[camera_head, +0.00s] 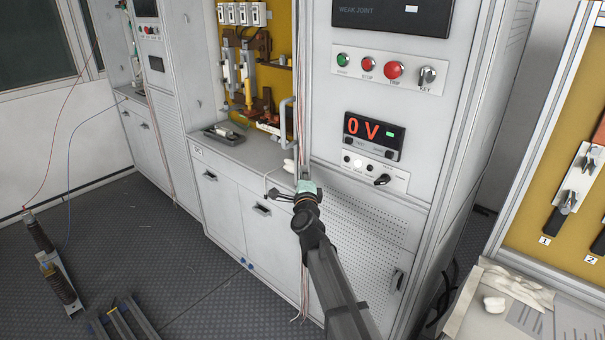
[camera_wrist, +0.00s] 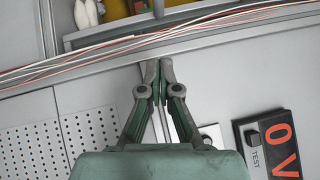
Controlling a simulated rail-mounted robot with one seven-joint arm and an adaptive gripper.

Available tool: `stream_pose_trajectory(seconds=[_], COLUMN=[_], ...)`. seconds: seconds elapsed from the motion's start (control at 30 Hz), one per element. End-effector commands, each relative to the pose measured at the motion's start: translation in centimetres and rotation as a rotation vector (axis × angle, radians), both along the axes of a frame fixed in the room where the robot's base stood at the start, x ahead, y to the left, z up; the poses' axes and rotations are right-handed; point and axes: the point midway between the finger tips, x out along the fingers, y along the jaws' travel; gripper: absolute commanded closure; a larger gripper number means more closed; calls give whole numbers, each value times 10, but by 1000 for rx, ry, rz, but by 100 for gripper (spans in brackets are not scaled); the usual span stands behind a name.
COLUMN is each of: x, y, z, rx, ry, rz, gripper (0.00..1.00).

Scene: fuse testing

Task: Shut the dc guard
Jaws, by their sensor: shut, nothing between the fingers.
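I cannot pick out the DC guard for certain. A pale vertical handle (camera_head: 287,120) stands at the right edge of the cabinet's open bay, where a yellow back panel (camera_head: 282,80) and its fittings show. Whether this handle belongs to the guard, I cannot tell. My gripper (camera_wrist: 158,70) is shut and empty, its fingertips close to the bundle of red and white wires (camera_wrist: 110,48) along the cabinet edge. In the head view my gripper is below the handle and apart from it, in front of the grey counter's right end.
To the right is a control panel with a 0 V display (camera_head: 372,135), buttons and a key switch (camera_head: 427,76). A small tray (camera_head: 224,133) lies on the counter (camera_head: 240,150). A white object (camera_head: 290,165) is near the gripper. Floor at left holds insulator-like parts (camera_head: 60,283).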

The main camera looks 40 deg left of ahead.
Motion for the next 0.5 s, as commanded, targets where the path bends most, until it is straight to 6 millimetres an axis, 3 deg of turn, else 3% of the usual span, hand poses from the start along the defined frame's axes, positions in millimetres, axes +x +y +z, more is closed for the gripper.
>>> stream_pose_trajectory(seconds=[0.4, 0.5], x=[61, 62], y=[54, 69], z=[12, 17], rx=[-2, -3], ry=[-1, 0], rz=[0, 2], gripper=[100, 100])
